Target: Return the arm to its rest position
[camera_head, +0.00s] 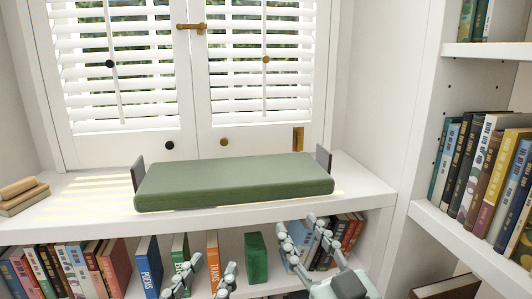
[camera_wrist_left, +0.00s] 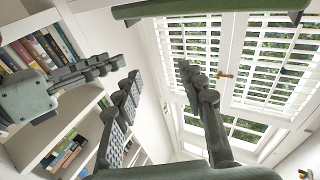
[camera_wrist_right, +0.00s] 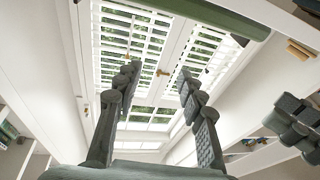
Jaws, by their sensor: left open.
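My left gripper (camera_head: 213,262) is at the bottom middle of the head view, in front of the lower bookshelf. Its fingers are apart with nothing between them, as the left wrist view also shows (camera_wrist_left: 160,70). My right gripper (camera_head: 297,224) is to its right and reaches higher, near the front edge of the window seat. Its fingers are spread and empty in the right wrist view (camera_wrist_right: 158,67). Each wrist view also shows the other gripper at its side. Neither gripper visibly touches anything. The task names no object.
A green cushion (camera_head: 235,183) lies on the white window seat (camera_head: 365,189) between dark upright plates. Books (camera_head: 62,270) and a green block (camera_head: 256,258) stand on the shelf below. A tall bookcase (camera_head: 463,237) bounds the right. Wooden blocks (camera_head: 22,197) lie at the seat's left end.

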